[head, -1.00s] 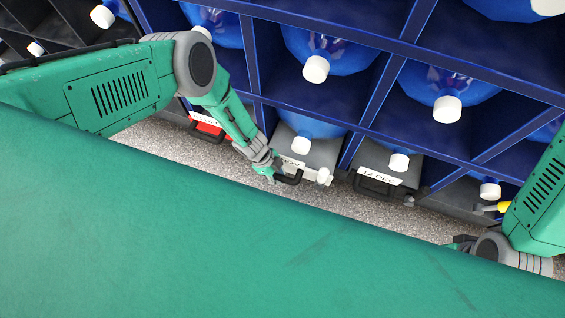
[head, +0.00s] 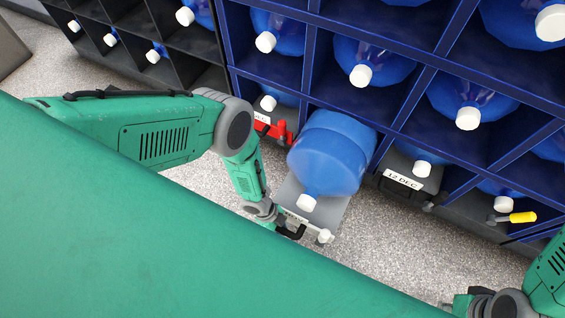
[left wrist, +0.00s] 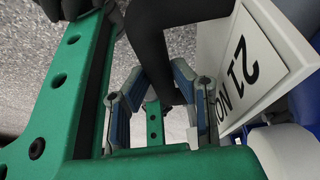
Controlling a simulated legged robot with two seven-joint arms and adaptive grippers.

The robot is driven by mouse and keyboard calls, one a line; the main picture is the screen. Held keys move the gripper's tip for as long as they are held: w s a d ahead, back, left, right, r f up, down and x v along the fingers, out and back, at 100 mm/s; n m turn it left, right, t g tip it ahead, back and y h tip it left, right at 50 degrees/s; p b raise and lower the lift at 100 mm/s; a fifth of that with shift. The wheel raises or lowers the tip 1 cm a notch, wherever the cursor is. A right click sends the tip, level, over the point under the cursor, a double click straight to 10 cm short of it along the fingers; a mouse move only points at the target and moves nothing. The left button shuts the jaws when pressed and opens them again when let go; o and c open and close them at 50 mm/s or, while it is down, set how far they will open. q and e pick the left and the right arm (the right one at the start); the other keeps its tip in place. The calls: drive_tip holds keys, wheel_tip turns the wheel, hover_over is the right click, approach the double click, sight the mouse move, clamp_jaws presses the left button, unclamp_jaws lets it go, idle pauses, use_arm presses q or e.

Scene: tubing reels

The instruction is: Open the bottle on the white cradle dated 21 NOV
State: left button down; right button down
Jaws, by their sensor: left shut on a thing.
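The pale cradle (head: 330,216) is slid out of the blue rack and carries a large blue bottle (head: 325,160) lying with its white cap (head: 306,203) toward me. Its date label (head: 292,216) is partly hidden in the head view; in the left wrist view the label (left wrist: 250,75) reads "21 NOV", cut off at the end. My left gripper (head: 280,228) is shut on the black handle (head: 296,233) at the cradle's front; the handle also shows between the fingers in the left wrist view (left wrist: 150,45). My right gripper (head: 455,303) is at the lower right, its fingers too small to judge.
A blue rack (head: 405,110) holds several capped bottles. A yellow-handled lever (head: 522,217) sticks out further right. Speckled floor (head: 390,245) is free in front.

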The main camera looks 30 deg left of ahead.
use_arm(q)
drive_tip(key=shift+a, duration=0.15)
drive_tip(key=c, duration=1.4)
unclamp_jaws()
drive_tip(key=shift+o, duration=0.2)
drive_tip(key=v, duration=1.1)
drive_tip(key=shift+r, duration=0.4)
drive_tip(key=shift+a, duration=0.1)
